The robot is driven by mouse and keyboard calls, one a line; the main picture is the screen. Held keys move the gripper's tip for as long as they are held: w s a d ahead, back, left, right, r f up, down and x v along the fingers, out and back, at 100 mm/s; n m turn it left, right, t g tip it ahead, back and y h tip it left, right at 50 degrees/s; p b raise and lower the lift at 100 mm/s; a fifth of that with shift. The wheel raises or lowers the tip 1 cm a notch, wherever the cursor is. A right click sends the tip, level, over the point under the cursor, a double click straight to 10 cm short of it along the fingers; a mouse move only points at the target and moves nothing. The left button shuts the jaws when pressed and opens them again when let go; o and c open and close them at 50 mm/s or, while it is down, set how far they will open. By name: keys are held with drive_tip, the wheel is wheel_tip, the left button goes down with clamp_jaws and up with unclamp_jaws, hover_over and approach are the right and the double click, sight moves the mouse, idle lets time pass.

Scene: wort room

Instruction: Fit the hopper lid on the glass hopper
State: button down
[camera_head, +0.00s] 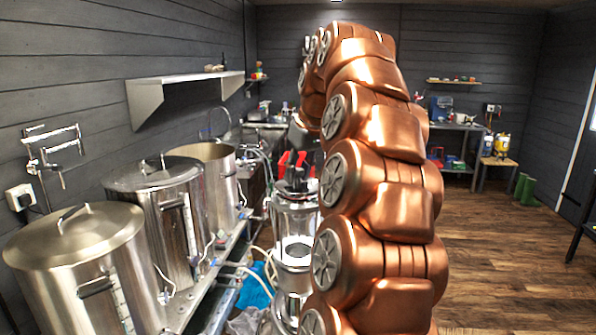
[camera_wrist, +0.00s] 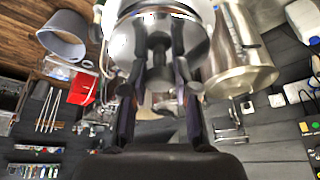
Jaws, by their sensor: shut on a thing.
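The glass hopper (camera_head: 297,246) is a clear upright cylinder with metal bands, left of my arm in the head view.
Several steel kettles, the nearest a lidded kettle (camera_head: 75,262), stand on a bench at the left with hoses. A wall shelf (camera_head: 185,82) is above them. My arm hides the centre. The wooden floor (camera_head: 500,245) at right is clear.

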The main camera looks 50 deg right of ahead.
drive_tip(key=shift+f+b, duration=0.3)
drive_tip(key=shift+f, duration=0.1)
drive_tip(key=c, duration=0.9)
unclamp_jaws()
drive_tip(key=shift+r, duration=0.15)
